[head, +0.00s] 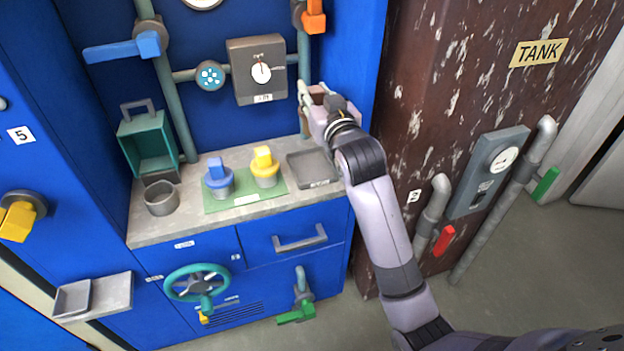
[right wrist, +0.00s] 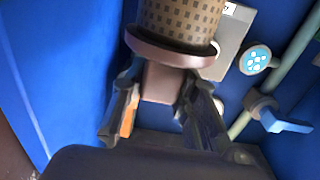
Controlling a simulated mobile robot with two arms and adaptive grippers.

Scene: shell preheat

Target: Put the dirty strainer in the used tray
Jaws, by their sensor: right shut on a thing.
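My right gripper (head: 318,104) is raised above the back right of the counter. In the right wrist view, the right gripper (right wrist: 155,98) is shut on the brown grip of the dirty strainer, whose brown basket (right wrist: 180,18) has a grid of dark holes. In the head view the strainer is mostly hidden by the gripper. My left gripper is not in view.
A green mat (head: 245,199) holds a blue-topped (head: 218,176) and a yellow-topped strainer (head: 264,166). A grey cup (head: 160,198) and a green open box (head: 150,146) stand left. A dial box (head: 258,72) and pipes line the back wall. A blue wall panel bounds the right.

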